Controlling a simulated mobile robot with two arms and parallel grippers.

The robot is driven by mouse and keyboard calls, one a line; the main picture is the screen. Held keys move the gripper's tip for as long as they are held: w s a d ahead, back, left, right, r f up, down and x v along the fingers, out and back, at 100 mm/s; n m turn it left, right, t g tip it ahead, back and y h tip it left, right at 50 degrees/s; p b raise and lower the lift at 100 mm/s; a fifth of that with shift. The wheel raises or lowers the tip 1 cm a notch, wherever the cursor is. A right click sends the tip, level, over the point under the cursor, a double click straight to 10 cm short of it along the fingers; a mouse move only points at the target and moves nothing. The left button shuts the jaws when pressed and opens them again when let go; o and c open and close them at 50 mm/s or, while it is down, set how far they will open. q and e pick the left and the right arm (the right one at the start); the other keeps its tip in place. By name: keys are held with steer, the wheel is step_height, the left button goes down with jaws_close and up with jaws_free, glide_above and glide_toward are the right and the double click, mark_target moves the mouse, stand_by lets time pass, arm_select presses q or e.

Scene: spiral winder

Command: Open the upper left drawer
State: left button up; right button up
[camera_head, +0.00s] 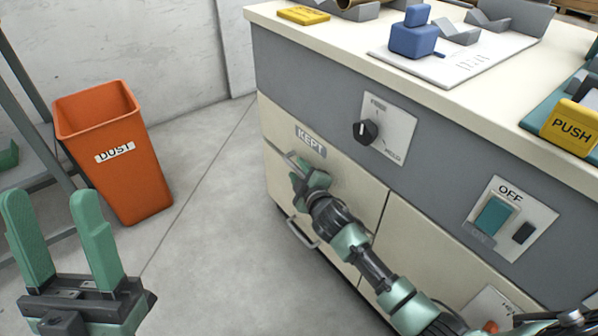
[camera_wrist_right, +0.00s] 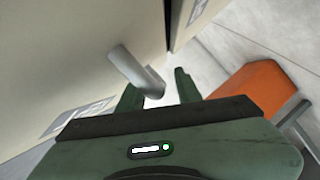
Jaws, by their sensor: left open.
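The upper left drawer (camera_head: 345,185) is a cream front labelled "KEPT" (camera_head: 310,140) on the cabinet. It looks closed in the head view. Its metal bar handle (camera_wrist_right: 136,70) shows in the right wrist view, with its near end between the fingers of my right gripper (camera_wrist_right: 160,92). The fingers are apart, with a gap beside the right one; contact with the left one is unclear. In the head view my right gripper (camera_head: 303,172) is at the drawer front and hides part of the handle. My left gripper (camera_head: 60,240) is open and empty at the lower left, away from the cabinet.
A lower handle (camera_head: 302,234) sits below my right gripper. A knob (camera_head: 365,131) and an OFF switch panel (camera_head: 510,218) are on the grey band. An orange DUST bin (camera_head: 130,175) stands left, with clear floor (camera_head: 205,215) between it and the cabinet.

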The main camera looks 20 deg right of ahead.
jaws_close()
stand_by(1.3)
